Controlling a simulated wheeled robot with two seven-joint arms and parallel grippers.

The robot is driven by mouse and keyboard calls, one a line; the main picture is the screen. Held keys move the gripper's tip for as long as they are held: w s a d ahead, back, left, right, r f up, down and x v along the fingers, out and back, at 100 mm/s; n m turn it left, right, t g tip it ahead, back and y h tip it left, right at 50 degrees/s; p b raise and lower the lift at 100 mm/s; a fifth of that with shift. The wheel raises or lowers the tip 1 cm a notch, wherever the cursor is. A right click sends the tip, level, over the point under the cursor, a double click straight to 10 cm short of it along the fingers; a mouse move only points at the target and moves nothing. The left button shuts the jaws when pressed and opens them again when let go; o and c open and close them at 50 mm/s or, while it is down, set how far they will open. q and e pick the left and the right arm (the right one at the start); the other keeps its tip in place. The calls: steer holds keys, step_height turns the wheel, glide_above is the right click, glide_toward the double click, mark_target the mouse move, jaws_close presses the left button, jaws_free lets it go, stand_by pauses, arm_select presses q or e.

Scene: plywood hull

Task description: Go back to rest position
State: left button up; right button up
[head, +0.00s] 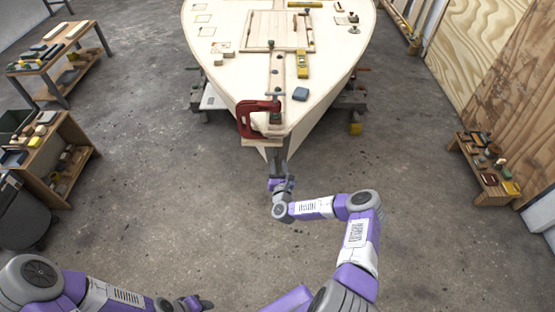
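My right arm comes in from the bottom right and bends at the elbow toward the middle. My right gripper (278,165) points away from me at the pointed end of the plywood hull (262,100), just below a red clamp (246,119). The fingers are small and dark against the hull's stem. I cannot tell whether they touch it or whether they are open. My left arm lies low along the bottom left edge. Its gripper (203,304) is by the bottom edge, partly cut off, and its fingers are unclear.
Tools lie on the hull's deck, among them a yellow level (303,64) and a blue-grey block (300,94). A workbench (48,68) and a shelf unit (75,135) stand at left. A low bench (491,195) stands at right. The floor between is clear.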

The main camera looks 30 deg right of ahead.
stand_by(0.5)
steer(key=s+a+f+n+g+y+p, duration=0.15)
steer(key=s+a+n+g+y, duration=0.35)
steer(key=a+n, duration=0.65)
steer(key=s+a+n+y+p, duration=0.2)
steer(key=a+n+y, duration=0.5)
steer(key=a+n, duration=0.45)
steer(key=s+a+r+n+g+p, duration=0.1)
steer(key=s+a+n+g, duration=0.1)
steer(key=s+n+g, duration=0.3)
steer(key=s+a+r+n+g+p, duration=0.1)
steer(key=s+n+g, duration=0.5)
steer(key=s+n, duration=0.6)
steer(key=s+a+p, duration=0.1)
steer(key=s, duration=0.7)
steer(key=shift+r, duration=0.25)
steer(key=shift+a, duration=0.1)
